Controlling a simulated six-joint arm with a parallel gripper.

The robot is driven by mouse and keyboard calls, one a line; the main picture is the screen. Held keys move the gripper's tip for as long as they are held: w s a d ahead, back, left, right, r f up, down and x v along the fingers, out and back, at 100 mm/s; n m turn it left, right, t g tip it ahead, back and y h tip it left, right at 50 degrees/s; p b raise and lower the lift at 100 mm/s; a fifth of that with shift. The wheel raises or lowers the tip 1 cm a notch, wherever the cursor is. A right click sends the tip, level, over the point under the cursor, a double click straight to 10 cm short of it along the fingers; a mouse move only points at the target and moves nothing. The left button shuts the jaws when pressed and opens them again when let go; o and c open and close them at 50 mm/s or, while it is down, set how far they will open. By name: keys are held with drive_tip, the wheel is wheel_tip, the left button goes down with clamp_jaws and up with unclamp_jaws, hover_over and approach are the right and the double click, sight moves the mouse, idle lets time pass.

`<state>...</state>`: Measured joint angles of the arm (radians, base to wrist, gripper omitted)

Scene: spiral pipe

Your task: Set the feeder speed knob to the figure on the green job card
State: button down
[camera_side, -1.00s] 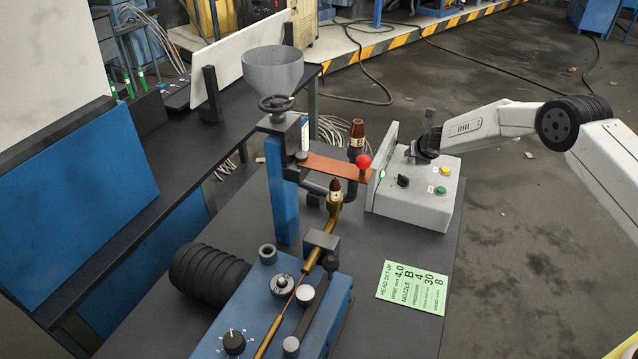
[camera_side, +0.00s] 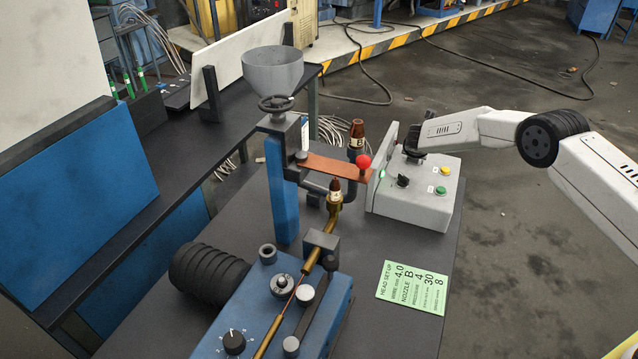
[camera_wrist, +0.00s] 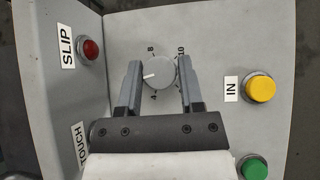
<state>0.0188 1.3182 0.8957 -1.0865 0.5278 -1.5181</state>
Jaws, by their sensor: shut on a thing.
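My gripper (camera_wrist: 160,88) is shut on a round grey knob (camera_wrist: 159,70) on the grey control box (camera_side: 420,203). Its fingers sit at either side of the knob in the wrist view. The knob's white pointer points left, between the 4 and 8 marks; a 10 also shows. In the side view my gripper (camera_side: 412,145) is at the box's far end and hides this knob. The green job card (camera_side: 411,288) lies flat at the table's right; its lines end in 4.0, B, 4, 30 and 8. The small row names are hard to read.
A black dial knob (camera_side: 234,342) is on the blue feeder unit (camera_side: 262,318). The box also carries a black switch (camera_side: 403,181), yellow button (camera_wrist: 260,89), green button (camera_wrist: 254,168) and red SLIP lamp (camera_wrist: 90,49). A red-knobbed lever (camera_side: 364,162) stands close left.

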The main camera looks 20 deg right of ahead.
drive_tip(key=shift+w+m+g+h, duration=0.1)
drive_tip(key=shift+m+g+h, duration=0.3)
drive_tip(key=shift+m, duration=0.4)
drive_tip(key=shift+w+m+g+h, duration=0.15)
drive_tip(key=shift+m+g+h, duration=0.3)
drive_tip(key=shift+m, duration=0.45)
drive_tip(key=shift+r+m+g+h, duration=0.1)
drive_tip(key=shift+m+g+h, duration=0.15)
drive_tip(key=shift+m, duration=0.05)
drive_tip(key=shift+w+a+r, duration=0.1)
drive_tip(key=shift+w+r, duration=0.05)
drive_tip(key=shift+c, duration=1.2)
unclamp_jaws()
drive_tip(key=shift+f, duration=0.2)
drive_tip(key=shift+r, duration=0.15)
drive_tip(key=shift+v, duration=3.85)
